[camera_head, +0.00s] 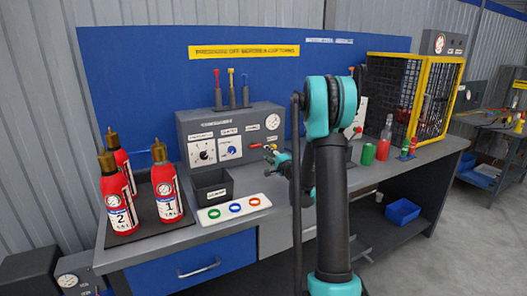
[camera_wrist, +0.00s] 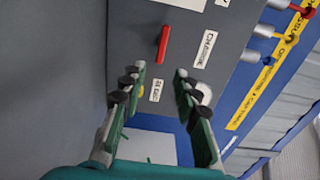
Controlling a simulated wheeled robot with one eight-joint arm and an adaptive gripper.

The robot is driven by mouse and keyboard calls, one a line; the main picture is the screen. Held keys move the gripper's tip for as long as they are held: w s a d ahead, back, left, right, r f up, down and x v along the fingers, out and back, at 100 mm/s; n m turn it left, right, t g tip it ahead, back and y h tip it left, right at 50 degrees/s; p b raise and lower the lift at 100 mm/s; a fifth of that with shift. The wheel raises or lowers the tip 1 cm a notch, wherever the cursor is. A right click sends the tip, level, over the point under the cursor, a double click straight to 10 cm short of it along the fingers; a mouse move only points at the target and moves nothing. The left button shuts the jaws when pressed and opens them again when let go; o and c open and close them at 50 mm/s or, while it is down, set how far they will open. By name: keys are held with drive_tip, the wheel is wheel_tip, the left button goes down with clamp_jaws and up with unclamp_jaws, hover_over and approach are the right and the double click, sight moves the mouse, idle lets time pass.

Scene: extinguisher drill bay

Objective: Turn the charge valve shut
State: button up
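The charge valve's red lever (camera_wrist: 163,44) stands out from the grey console face in the wrist view, beside the label reading CHARGE (camera_wrist: 207,48). The lever also shows in the head view (camera_head: 255,146), at the right of the console front. My gripper (camera_wrist: 160,72) is open, with its fingertips apart just short of the lever. Nothing is visibly held. A BLEED label (camera_wrist: 157,91) lies in the gap between the fingers, and a bit of yellow (camera_wrist: 141,92) shows beside the left finger. In the head view my gripper (camera_head: 276,157) is close to the console and partly hidden by my arm.
The console (camera_head: 200,124) stands on the workbench (camera_head: 150,246). Red extinguishers (camera_head: 167,192) stand at left. A black bin (camera_head: 211,188) and a white board with coloured rings (camera_head: 235,208) sit in front. A yellow-framed mesh cage (camera_head: 397,95) is at right.

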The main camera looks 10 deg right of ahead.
drive_tip(key=shift+v, duration=1.6)
